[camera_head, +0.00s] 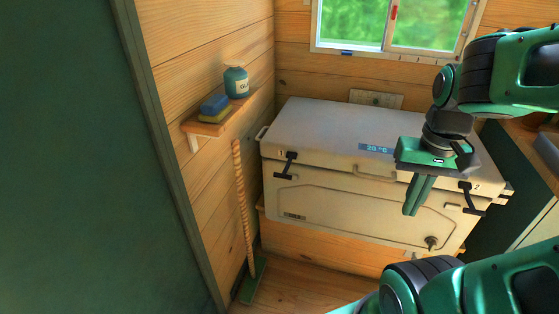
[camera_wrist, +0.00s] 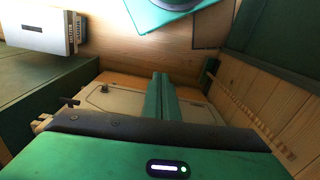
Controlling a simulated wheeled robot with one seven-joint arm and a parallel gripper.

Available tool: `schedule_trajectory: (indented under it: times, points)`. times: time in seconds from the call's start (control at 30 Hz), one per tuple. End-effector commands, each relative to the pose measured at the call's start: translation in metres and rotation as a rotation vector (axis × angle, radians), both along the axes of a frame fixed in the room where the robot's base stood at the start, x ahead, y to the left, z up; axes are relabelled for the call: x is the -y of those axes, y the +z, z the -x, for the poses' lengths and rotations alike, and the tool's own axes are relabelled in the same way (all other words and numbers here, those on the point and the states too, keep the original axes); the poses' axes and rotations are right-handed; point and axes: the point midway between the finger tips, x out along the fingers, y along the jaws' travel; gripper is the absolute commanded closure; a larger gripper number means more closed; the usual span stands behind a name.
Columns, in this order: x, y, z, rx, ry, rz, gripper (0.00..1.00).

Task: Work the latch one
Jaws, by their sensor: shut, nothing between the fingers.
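A pale cooler chest (camera_head: 330,205) with a closed lid stands against the back wall. Its front has two black latches. The left latch (camera_head: 285,165) has a small mark like a "1" beside it. The right latch (camera_head: 473,199) has a mark like a "2". I cannot tell whether either is fastened. My gripper (camera_head: 411,211) is shut and empty, pointing down before the cooler's front, between the latches and nearer the right one. In the wrist view, its green fingers (camera_wrist: 160,90) are together, and a black latch (camera_wrist: 68,102) shows at left.
A broom (camera_head: 242,205) leans beside the cooler's left end. A drain knob (camera_head: 431,243) sticks out low on the cooler's front. A dark green panel (camera_head: 80,160) fills the left.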

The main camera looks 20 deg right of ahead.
Motion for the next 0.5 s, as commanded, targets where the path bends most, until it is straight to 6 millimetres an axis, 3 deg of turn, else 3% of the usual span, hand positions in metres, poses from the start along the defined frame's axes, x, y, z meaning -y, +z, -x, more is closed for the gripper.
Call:
schedule_trajectory:
  times: [0.27,0.43,0.5]
  points:
    - [0.000,0.000,0.000,0.000,0.000,0.000,1.00]
    - [0.001,-0.002,-0.040,-0.009,-0.007,0.050,1.00]
    - [-0.001,0.001,-0.067,0.006,-0.018,0.099,1.00]
